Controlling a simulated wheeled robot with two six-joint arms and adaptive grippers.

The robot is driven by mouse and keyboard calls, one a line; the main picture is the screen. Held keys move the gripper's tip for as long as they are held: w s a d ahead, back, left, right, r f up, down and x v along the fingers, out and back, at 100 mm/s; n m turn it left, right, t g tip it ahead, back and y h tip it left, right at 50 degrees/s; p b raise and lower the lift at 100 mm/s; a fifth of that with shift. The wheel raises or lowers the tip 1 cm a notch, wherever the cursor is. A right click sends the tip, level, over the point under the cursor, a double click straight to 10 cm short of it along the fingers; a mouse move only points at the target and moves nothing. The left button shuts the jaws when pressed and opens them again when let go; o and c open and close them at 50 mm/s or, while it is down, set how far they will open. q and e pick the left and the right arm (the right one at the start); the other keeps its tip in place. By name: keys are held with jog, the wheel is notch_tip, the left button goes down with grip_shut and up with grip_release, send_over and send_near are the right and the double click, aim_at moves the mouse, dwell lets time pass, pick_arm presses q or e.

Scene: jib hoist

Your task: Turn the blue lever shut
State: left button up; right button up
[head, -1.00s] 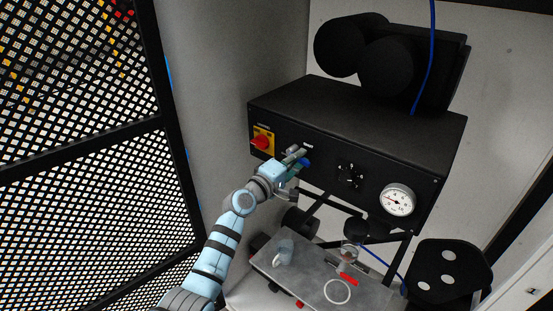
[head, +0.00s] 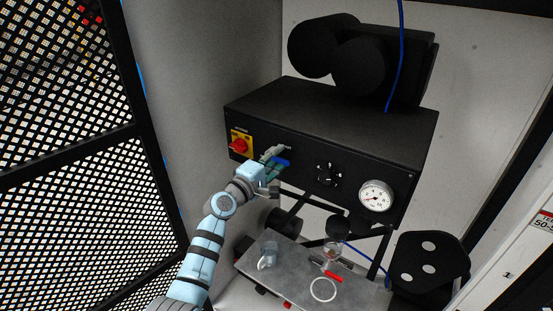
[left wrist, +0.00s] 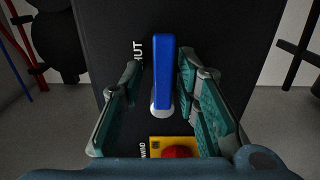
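The blue lever (head: 282,162) is on the front of the black control box (head: 330,125), right of the red and yellow switch. In the left wrist view the blue lever (left wrist: 163,70) points up the picture from a pale pivot, and part of a white label reading "HUT" shows beside it. My left gripper (head: 274,158) is at the lever. In the left wrist view the left gripper (left wrist: 160,75) has a finger on each side of the lever, with gaps visible, so it is open around it. My right gripper is not in view.
The red rotary switch (head: 239,146) on its yellow plate is close to the left gripper. A black knob (head: 330,174) and a white gauge (head: 376,196) are further right. Below is a grey tray (head: 295,273) with small items. A mesh panel (head: 60,130) stands at the left.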

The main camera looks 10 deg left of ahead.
pick_arm(q)
jog(key=shift+s+a+f, duration=0.1)
jog(key=shift+s, duration=0.1)
jog(key=v, duration=1.1)
jog(key=shift+s, duration=0.35)
jog(key=shift+w, duration=0.1)
